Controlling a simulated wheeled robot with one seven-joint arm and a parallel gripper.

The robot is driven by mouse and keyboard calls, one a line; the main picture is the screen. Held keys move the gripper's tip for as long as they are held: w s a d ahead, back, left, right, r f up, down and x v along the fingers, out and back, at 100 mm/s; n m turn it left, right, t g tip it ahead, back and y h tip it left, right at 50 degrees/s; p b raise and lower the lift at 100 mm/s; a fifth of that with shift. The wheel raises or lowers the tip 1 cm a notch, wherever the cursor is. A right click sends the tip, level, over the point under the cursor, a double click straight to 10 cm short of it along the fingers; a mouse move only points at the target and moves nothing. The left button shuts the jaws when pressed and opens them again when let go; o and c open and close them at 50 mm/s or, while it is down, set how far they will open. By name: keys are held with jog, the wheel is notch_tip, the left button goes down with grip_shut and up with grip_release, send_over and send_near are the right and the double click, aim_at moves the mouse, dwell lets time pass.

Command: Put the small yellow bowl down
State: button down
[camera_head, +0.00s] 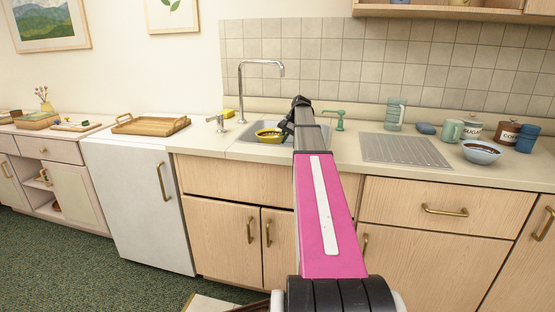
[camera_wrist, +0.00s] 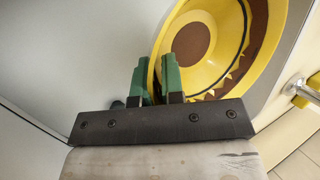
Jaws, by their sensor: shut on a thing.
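The small yellow bowl (camera_head: 268,136) shows in the head view at the sink, just left of my gripper (camera_head: 288,126). The sink (camera_head: 242,149) lies around and below the bowl. My arm hides part of the sink, and I cannot tell whether the bowl touches its bottom.
A tall faucet (camera_head: 240,90) stands behind the sink, with a yellow sponge (camera_head: 229,114) nearby. A ridged drainboard (camera_head: 405,151) is right of my arm. A blue bowl (camera_head: 481,153), canisters and cups stand farther right. A wooden tray (camera_head: 150,124) is at the left.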

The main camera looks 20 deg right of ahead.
notch_tip(320, 180, down, 9)
jog(key=shift+r, duration=0.2)
dwell(0.3)
jog(key=c, duration=1.2)
grip_release()
jog(key=shift+c, duration=0.2)
jog(key=v, duration=1.2)
